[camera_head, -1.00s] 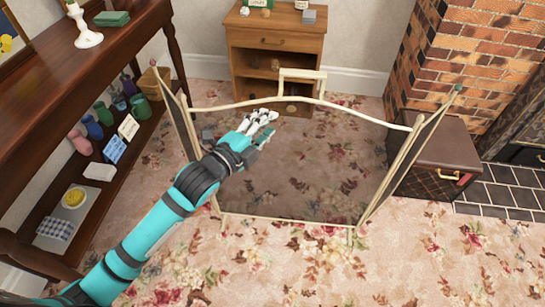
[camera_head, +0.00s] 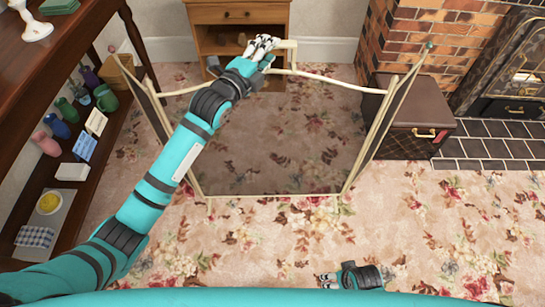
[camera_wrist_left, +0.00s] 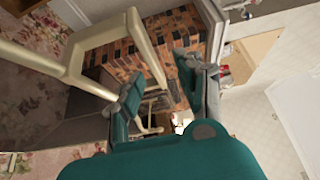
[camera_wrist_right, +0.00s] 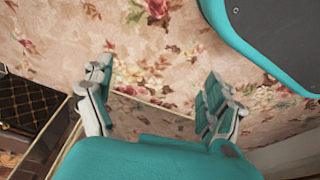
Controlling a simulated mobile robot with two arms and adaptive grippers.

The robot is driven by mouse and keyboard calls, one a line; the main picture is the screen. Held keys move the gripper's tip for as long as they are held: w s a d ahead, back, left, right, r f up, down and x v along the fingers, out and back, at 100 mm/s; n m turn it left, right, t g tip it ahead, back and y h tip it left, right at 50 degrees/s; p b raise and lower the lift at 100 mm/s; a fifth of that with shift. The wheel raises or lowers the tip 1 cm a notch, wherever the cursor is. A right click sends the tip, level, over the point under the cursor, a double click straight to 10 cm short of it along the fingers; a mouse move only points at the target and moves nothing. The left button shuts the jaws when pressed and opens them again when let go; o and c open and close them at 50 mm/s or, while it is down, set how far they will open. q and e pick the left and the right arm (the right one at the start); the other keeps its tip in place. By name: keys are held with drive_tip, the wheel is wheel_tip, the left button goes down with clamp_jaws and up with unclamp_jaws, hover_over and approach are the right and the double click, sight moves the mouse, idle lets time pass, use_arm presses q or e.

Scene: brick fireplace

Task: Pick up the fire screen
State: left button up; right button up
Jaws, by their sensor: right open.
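The fire screen (camera_head: 285,150) stands upright on the carpet, with a dark see-through mesh, a cream frame and two angled side panels. Its cream handle (camera_head: 292,48) rises from the middle of the top rail and shows large in the left wrist view (camera_wrist_left: 92,38). My left gripper (camera_head: 264,44) is at the handle's left end, above the rail. Its fingers (camera_wrist_left: 160,82) are apart, and one handle post appears between or just beyond them; contact is unclear. My right gripper (camera_head: 325,281) is low at the bottom, in front of the screen, open and empty over carpet (camera_wrist_right: 158,85).
A wooden shelf unit (camera_head: 75,60) with vases and boxes is at the left. A small wooden cabinet (camera_head: 240,14) stands behind the screen. A brown chest (camera_head: 412,125) is close to the right panel, beside the brick fireplace (camera_head: 395,45). Carpet in front is clear.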

sight(276, 48)
use_arm(q)
drive_tip(key=x, duration=0.5)
drive_tip(key=shift+d+f+b, duration=0.1)
drive_tip(key=shift+f+b, duration=0.25)
drive_tip(key=shift+b, duration=0.05)
drive_tip(key=shift+s, duration=0.1)
clamp_jaws()
use_arm(e)
drive_tip(key=shift+w+a+r, duration=0.1)
drive_tip(key=shift+w+r, duration=0.25)
drive_tip(key=shift+r, duration=0.35)
drive_tip(key=shift+w+r, duration=0.3)
drive_tip(key=shift+r, duration=0.4)
use_arm(q)
drive_tip(key=shift+r, duration=0.4)
